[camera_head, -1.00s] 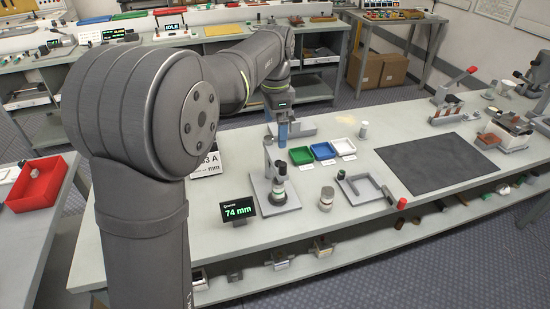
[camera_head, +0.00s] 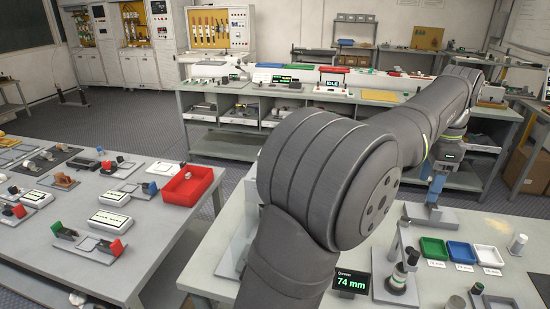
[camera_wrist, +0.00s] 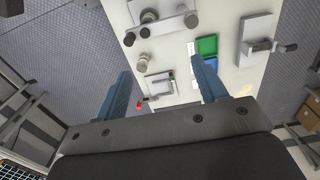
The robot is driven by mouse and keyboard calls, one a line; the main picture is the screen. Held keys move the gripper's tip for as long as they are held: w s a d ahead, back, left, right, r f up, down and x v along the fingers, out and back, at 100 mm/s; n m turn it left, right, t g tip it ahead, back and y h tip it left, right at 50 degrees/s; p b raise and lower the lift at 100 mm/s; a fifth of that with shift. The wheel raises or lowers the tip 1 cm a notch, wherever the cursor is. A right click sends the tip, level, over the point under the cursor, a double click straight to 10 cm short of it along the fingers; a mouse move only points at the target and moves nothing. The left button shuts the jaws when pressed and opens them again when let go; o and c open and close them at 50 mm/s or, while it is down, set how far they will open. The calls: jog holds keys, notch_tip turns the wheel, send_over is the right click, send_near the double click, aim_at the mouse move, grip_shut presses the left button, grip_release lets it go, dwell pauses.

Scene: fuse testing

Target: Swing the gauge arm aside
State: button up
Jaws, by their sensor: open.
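The gauge (camera_head: 398,278) is a grey stand with an upright post and a dark and silver round part on its base. Its black display (camera_head: 350,284) reads 74 mm in green. In the wrist view, a grey fixture with round knobs at the top edge looks like the gauge (camera_wrist: 160,22), partly cut off. My gripper (camera_head: 434,210) points down behind the green tray, back and to the right of the gauge, and apart from it. In the wrist view its blue fingers (camera_wrist: 163,86) are wide apart, with nothing held. The exact pose of the gauge arm is hard to tell.
Green (camera_head: 434,250), blue (camera_head: 461,252) and white (camera_head: 489,255) trays lie right of the gauge. A silver cylinder (camera_head: 456,303) stands near the front edge. A grey handled fixture (camera_wrist: 258,42) shows in the wrist view. A red bin (camera_head: 188,186) sits on the left table.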

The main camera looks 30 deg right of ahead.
jog(key=c, duration=0.5)
jog(key=shift+o, duration=0.2)
jog(key=m+t, duration=0.5)
jog(key=m, duration=0.1)
send_near(416, 254)
notch_tip(416, 254, up, 4)
jog(key=s+a+f+m+t+h, duration=0.1)
jog(key=s+a+m+t+h, duration=0.2)
jog(key=s+a+m, duration=0.3)
jog(key=shift+m, duration=0.7)
jog(key=x, duration=0.5)
jog(key=d+x, duration=0.1)
jog(key=x, duration=0.5)
jog(key=d+x, duration=0.1)
jog(key=x, duration=0.5)
jog(key=shift+s, duration=0.2)
jog(key=shift+r, duration=0.1)
grip_shut()
